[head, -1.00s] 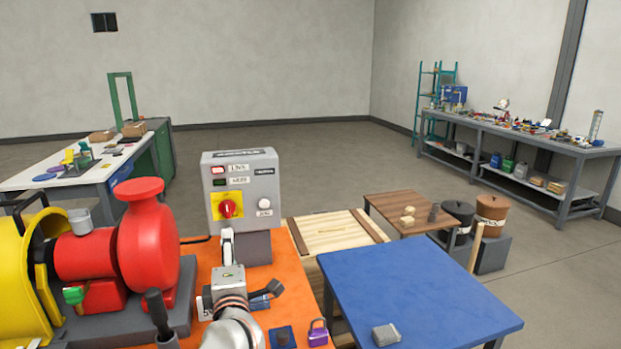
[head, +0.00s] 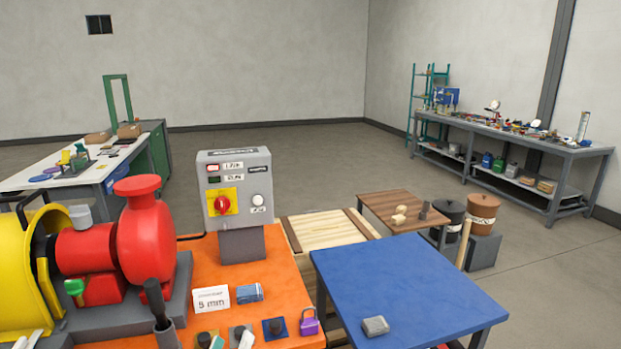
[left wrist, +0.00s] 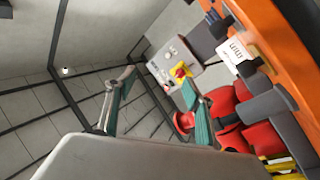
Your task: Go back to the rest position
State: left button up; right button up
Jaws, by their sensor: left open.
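My left gripper shows in the left wrist view (left wrist: 158,82), its two teal-padded fingers wide apart with nothing between them. In the head view only a pale piece of my left arm shows at the bottom left edge. The grey control box (head: 237,190) stands on the orange bench top (head: 195,262), clear of my arm. Its red knob (head: 222,205) sits on a yellow plate. The box also appears beyond the fingers in the left wrist view (left wrist: 172,58). My right gripper is not in view.
The red pump (head: 142,240) with its yellow guard (head: 22,275) stands at the left. A white card (head: 211,299), a blue packet (head: 249,293) and a purple padlock (head: 309,322) lie on the bench. A blue table (head: 400,285) with a grey block (head: 375,326) is at the right.

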pick_arm(q)
jog(key=s+a+f+m+g, duration=0.2)
jog(key=s+f, duration=0.4)
jog(key=f, duration=0.3)
jog(key=s+a+f+m+g, duration=0.2)
jog(key=s+f+m+g, duration=0.1)
jog(key=s+f, duration=0.4)
jog(key=s+a+f+m+g+y, duration=0.1)
jog(key=s+f+g, duration=0.4)
jog(key=f, duration=0.6)
jog(key=shift+s+a+f+m, duration=0.45)
jog(key=shift+s+m, duration=0.6)
jog(key=shift+m, duration=0.15)
jog(key=shift+w+r, duration=0.1)
